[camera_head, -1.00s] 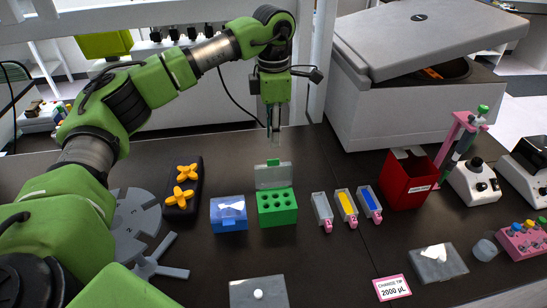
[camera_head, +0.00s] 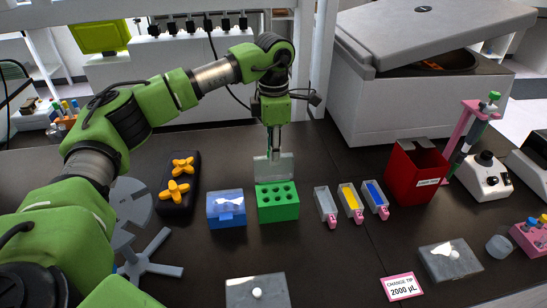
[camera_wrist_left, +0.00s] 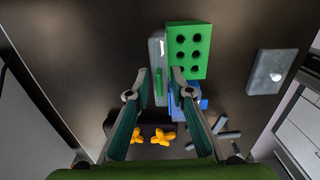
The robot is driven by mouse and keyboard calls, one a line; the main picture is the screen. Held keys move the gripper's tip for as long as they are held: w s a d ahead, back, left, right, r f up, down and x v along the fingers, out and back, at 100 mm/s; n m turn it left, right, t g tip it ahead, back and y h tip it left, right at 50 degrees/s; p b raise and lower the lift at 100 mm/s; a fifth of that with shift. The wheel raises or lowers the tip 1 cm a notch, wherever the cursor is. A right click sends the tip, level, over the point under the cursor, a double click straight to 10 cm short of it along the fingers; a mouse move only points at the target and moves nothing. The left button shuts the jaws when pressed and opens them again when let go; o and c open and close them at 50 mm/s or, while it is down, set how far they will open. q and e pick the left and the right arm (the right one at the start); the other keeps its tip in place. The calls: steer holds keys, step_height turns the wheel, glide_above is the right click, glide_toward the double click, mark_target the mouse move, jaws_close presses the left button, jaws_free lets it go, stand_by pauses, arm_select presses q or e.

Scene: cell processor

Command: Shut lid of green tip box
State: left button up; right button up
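The green tip box (camera_head: 278,209) stands on the dark bench, its top with several round holes facing up. Its clear grey lid (camera_head: 274,171) stands open, upright at the far edge of the box. In the left wrist view the box (camera_wrist_left: 188,50) lies beyond my fingers, and the lid (camera_wrist_left: 157,50) with its green tab (camera_wrist_left: 159,82) lies beside it. My left gripper (camera_head: 272,148) points down at the top edge of the lid. In the wrist view its fingers (camera_wrist_left: 162,74) are apart, with the lid's tab between them. Contact cannot be told. My right gripper is not in view.
A blue box (camera_head: 226,214) stands close left of the green box. Several reservoirs (camera_head: 350,203) lie to its right, then a red bin (camera_head: 416,172). A black rack with yellow parts (camera_head: 178,184) is further left.

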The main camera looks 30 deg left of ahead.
arm_select(q)
steer(key=s+d+b, duration=0.1)
steer(key=s+d, duration=0.2)
steer(key=s, duration=0.2)
steer(key=shift+d+f, duration=0.3)
steer(key=shift+d, duration=0.1)
stand_by(0.3)
steer(key=r, duration=0.1)
steer(key=s+r+p, duration=0.1)
steer(key=r, duration=0.1)
steer(key=d+r+p, duration=0.1)
steer(key=r, duration=0.1)
steer(key=shift+s+d, duration=0.1)
steer(key=shift+s, duration=0.25)
steer(key=shift+f, duration=0.1)
stand_by(1.0)
